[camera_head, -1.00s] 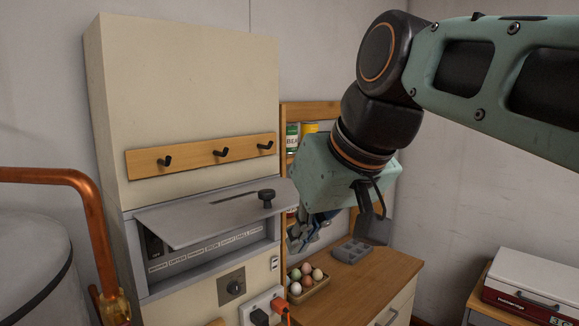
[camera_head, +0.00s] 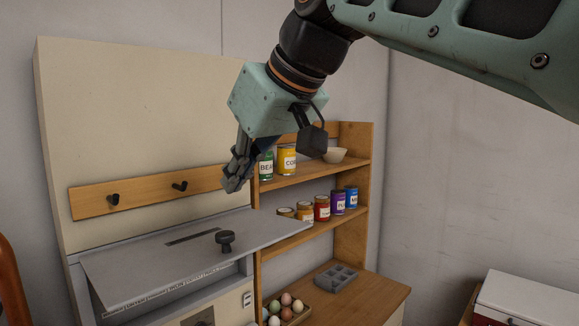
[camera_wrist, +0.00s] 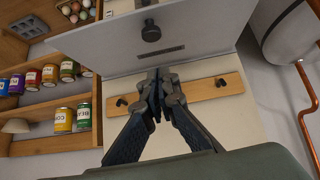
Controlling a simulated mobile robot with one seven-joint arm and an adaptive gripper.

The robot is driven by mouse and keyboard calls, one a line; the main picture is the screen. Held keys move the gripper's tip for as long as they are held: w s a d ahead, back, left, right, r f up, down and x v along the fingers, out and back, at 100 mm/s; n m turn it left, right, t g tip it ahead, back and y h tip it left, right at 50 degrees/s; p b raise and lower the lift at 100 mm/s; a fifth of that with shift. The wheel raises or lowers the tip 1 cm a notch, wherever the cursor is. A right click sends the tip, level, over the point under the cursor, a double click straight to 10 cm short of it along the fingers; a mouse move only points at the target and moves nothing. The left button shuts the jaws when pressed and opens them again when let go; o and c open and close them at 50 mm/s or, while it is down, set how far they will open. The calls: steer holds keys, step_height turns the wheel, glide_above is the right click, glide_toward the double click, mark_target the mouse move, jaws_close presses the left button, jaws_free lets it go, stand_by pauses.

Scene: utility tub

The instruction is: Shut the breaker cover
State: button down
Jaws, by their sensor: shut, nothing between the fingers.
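The breaker cover (camera_head: 185,250) is a grey hinged flap with a dark knob (camera_head: 225,240) and a slot. It stands raised, sticking out from the cream cabinet, with the breaker recess partly visible under it. My gripper (camera_head: 231,185) is shut and empty, above the cover in the head view and in front of the hook rail. In the wrist view the gripper (camera_wrist: 158,76) points toward the cover (camera_wrist: 200,30), near the edge by its slot. The knob (camera_wrist: 151,31) lies beyond the fingertips. Whether the fingertips touch the cover cannot be told.
A wooden hook rail (camera_head: 145,193) is on the cabinet just above the cover. A wooden shelf (camera_head: 350,170) with cans, jars and a bowl (camera_head: 335,155) stands to the right. Eggs in a tray (camera_head: 300,313) and a grey moulded tray (camera_head: 336,278) sit on the counter below. A copper pipe (camera_wrist: 307,105) is nearby.

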steer(key=b, duration=0.4)
glide_above(222, 233)
steer(key=s+d, duration=0.1)
step_height(222, 233, down, 6)
steer(key=shift+s+d+r, duration=0.1)
steer(key=shift+s+d+f+b, duration=0.15)
steer(key=shift+d+f+b, duration=0.05)
steer(key=shift+f+b, duration=0.4)
steer(key=shift+f, duration=0.35)
steer(key=shift+f+b, duration=0.2)
steer(key=shift+b, duration=0.3)
